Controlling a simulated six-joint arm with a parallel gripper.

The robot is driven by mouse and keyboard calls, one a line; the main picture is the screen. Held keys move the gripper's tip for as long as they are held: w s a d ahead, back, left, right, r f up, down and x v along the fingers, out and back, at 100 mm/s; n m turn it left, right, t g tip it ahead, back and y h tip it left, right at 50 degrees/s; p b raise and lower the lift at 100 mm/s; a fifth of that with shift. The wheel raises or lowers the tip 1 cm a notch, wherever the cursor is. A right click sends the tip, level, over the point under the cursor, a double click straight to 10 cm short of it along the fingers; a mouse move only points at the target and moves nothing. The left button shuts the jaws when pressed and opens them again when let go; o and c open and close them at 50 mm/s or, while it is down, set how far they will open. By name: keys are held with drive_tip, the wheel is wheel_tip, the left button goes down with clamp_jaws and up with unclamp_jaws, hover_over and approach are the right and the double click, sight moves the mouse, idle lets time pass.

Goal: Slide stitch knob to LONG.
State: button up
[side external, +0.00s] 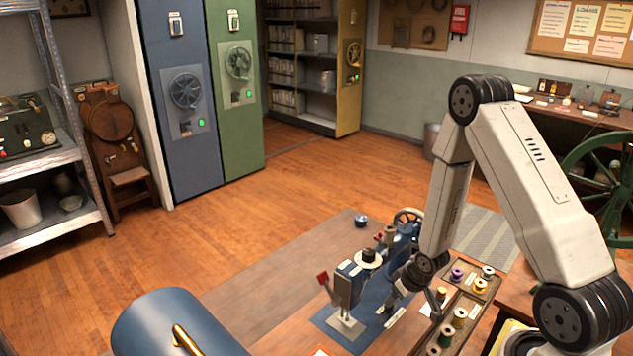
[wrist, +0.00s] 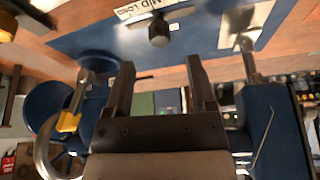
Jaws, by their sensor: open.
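The stitch knob (wrist: 158,28) is a small dark cylinder in the wrist view. It stands on a blue base plate (wrist: 95,38) beside a white label strip (wrist: 150,8) whose visible lettering seems to read MID and LONG. I cannot tell its exact setting. My gripper (wrist: 160,64) is open, with its two dark fingers apart and nothing between them. The knob appears ahead of the gap, apart from both fingers. In the side view, the blue sewing machine (side external: 346,284) stands on the table, and my gripper is low beside it, partly hidden by the arm.
A wooden tray of thread spools (side external: 460,317) lies right of the machine. The machine's blue body and handwheel (side external: 408,219) rise close behind my gripper. A blue rounded case with a brass handle (side external: 178,325) is at the front left. The table left of the machine is mostly clear.

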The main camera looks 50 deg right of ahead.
sight(389, 309)
drive_tip(key=shift+x, duration=2.75)
clamp_jaws()
